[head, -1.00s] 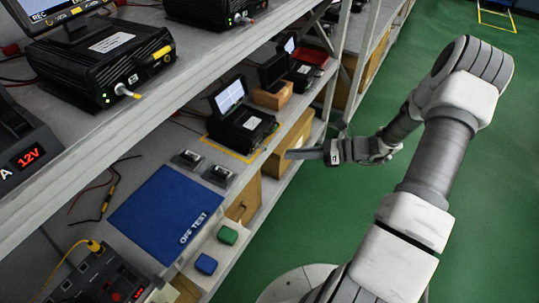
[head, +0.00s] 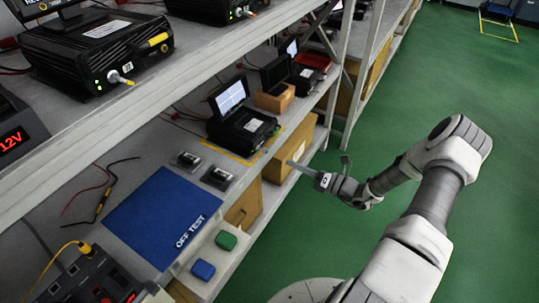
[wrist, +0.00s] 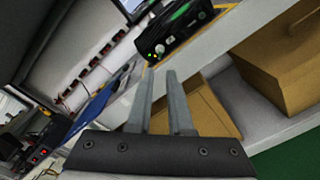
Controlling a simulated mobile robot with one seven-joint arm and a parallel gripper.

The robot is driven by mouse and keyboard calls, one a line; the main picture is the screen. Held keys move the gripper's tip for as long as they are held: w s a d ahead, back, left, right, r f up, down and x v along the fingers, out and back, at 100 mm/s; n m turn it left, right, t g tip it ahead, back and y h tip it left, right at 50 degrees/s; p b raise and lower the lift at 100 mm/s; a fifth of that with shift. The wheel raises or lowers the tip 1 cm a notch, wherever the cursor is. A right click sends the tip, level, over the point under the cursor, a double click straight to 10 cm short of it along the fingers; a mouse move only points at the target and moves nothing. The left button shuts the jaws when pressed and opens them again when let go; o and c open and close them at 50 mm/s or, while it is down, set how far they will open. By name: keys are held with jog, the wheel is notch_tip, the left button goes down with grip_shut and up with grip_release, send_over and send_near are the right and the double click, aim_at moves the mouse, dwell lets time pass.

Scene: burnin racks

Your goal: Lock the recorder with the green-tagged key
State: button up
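A black recorder (head: 243,128) with an open lit screen (head: 230,95) sits on the lower shelf, inside a yellow outline. In the wrist view, a black recorder front (wrist: 192,30) shows a green strip (wrist: 180,13), green lights and a small round metal fitting (wrist: 160,48). My gripper (head: 294,163) is in front of the shelf edge, to the right of and below the recorder. In the wrist view its two fingers (wrist: 158,74) are apart, with nothing between them, pointing toward the recorder front without visible contact.
Recorders (head: 100,45) stand on the upper shelf, one with a yellow strip. A blue mat (head: 160,220), two small trays (head: 187,160), green (head: 226,241) and blue (head: 203,270) buttons are on the lower shelf. Cardboard boxes (head: 290,150) sit below. Green floor is clear at right.

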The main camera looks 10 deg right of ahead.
jog(key=b+x, duration=0.1)
jog(key=x, duration=0.9)
jog(key=shift+b, duration=0.3)
grip_shut()
